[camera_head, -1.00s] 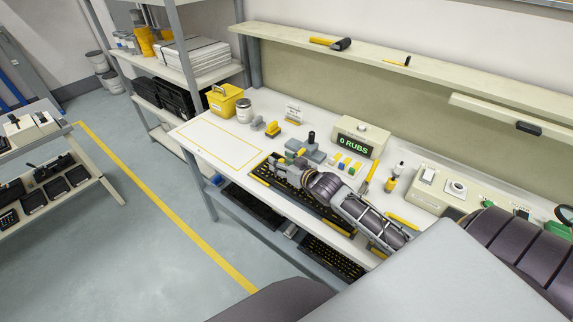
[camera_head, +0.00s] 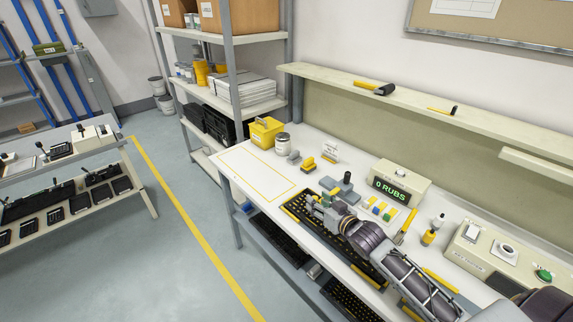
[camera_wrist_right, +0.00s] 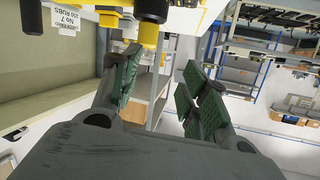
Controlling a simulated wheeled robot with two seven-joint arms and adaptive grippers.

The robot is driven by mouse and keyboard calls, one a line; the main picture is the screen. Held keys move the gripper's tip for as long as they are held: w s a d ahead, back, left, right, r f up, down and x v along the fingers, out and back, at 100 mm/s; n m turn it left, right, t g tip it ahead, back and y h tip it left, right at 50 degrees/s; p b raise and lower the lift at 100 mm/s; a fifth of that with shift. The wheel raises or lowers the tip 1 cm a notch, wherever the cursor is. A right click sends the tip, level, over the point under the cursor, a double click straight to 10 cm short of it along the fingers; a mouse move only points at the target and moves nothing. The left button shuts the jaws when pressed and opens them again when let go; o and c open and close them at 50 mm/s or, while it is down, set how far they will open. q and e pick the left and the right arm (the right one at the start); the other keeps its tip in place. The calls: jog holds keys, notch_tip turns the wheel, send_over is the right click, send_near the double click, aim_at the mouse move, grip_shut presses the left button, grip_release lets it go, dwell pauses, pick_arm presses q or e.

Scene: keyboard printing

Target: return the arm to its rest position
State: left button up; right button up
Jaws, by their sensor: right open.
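My right arm reaches in from the lower right in the head view. Its gripper (camera_head: 318,203) is over the black and yellow keyboard (camera_head: 293,207) at the bench's front edge; I cannot tell whether it touches it. The right wrist view shows the two green-padded fingers (camera_wrist_right: 157,88) spread apart with nothing between them. The arm and gripper hide part of the keyboard. My left gripper is not in view.
A grey block with a black knob (camera_head: 346,179) stands just behind the gripper. A box reading "0 RUBS" (camera_head: 398,176), coloured blocks and a yellow-handled tool (camera_head: 405,227) are close to the arm. The yellow-outlined area (camera_head: 250,172) at left is clear.

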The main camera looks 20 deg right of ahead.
jog(key=s+a+f+g, duration=0.1)
jog(key=s+f, duration=0.1)
jog(key=s+a+f+g, duration=0.2)
jog(key=s, duration=0.1)
jog(key=s+a+f+g+h, duration=0.1)
jog(key=s+f, duration=0.1)
jog(key=s, duration=0.1)
jog(key=shift+a+f+n+g, duration=0.2)
jog(key=shift+f+n+g, duration=0.1)
jog(key=shift+f, duration=0.05)
jog(key=shift+s+a+f+n+g, duration=0.35)
jog(key=shift+s+a+f+g, duration=0.8)
jog(key=shift+s, duration=2.8)
jog(key=shift+s+a+f+n+g, duration=0.4)
jog(key=shift+s+a+g, duration=0.85)
jog(key=shift+s+g, duration=1.85)
jog(key=s+f, duration=0.2)
jog(key=f, duration=1.5)
jog(key=s+f, duration=0.3)
jog(key=f, duration=1.3)
jog(key=s+d+f, duration=0.2)
jog(key=s+f, duration=0.7)
jog(key=s, duration=0.2)
jog(key=s+d+f+h, duration=0.1)
jog(key=s+d+f, duration=0.1)
jog(key=s+f, duration=0.8)
jog(key=shift+s+f+g, duration=0.2)
jog(key=shift+s+g, duration=0.15)
